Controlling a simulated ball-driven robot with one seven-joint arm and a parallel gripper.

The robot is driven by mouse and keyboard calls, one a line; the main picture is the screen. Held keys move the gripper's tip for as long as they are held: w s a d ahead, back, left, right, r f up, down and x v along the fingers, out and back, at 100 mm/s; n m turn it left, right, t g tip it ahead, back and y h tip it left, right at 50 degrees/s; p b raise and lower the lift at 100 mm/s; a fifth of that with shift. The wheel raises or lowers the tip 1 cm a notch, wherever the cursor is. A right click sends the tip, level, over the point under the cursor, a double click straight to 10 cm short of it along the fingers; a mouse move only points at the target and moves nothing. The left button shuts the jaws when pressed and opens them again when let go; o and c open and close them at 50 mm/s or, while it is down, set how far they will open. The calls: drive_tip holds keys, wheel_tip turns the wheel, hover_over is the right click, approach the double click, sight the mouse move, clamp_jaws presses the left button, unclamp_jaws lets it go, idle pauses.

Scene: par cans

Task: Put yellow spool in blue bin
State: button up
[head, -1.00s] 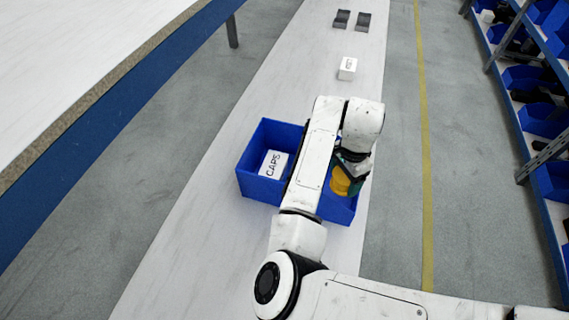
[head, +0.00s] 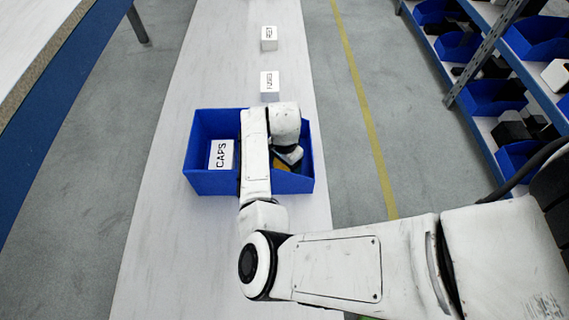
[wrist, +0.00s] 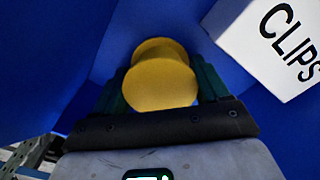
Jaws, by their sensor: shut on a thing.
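The blue bin (head: 212,185) sits on the white bench top, and its blue walls fill much of the wrist view (wrist: 35,50). The yellow spool (wrist: 160,80) is between my gripper's dark green fingers, which are shut on it. My gripper (head: 288,162) reaches down into the right part of the bin, and only a sliver of the yellow spool (head: 281,165) shows past the arm. I cannot tell whether the spool touches the bin floor.
A white CLIPS box (wrist: 270,40) is close beside the spool in the wrist view. Two white boxes (head: 269,38) (head: 270,84) stand behind the bin. Shelves with blue bins (head: 493,97) stand at right.

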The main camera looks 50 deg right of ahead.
drive_tip(key=shift+f, duration=0.15)
drive_tip(key=o, duration=1.2)
drive_tip(key=shift+c, duration=0.2)
wheel_tip(320, 180, up, 12)
